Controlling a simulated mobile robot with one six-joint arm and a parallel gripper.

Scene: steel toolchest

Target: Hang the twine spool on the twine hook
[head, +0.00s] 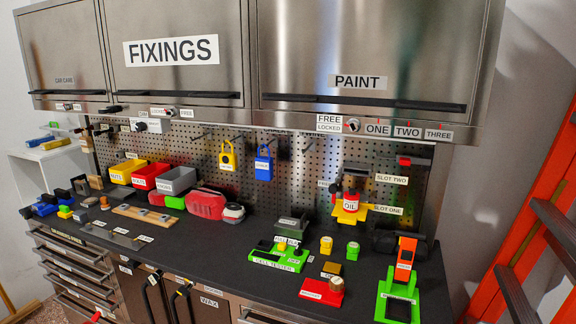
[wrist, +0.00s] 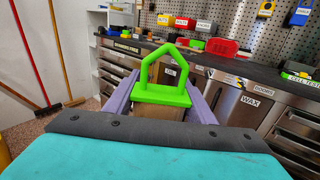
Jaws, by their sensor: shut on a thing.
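The twine spool (wrist: 162,96), a tan block with a green cap and an upright, house-shaped green loop, is between the purple fingers of my gripper (wrist: 160,104) in the wrist view. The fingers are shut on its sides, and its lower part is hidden. It is in front of the drawers, apart from the pegboard. In the head view, bare hooks (head: 305,146) stick out of the pegboard. I cannot tell which is the twine hook, as no twine label is readable. My gripper is not seen in the head view.
A yellow tag (head: 227,157) and a blue tag (head: 264,165) hang on the pegboard (head: 330,160). Below stand yellow, red and grey bins (head: 176,180), a red case (head: 206,204) and a green cell tester (head: 278,258) on the dark worktop (head: 210,250). Cabinets overhang the pegboard.

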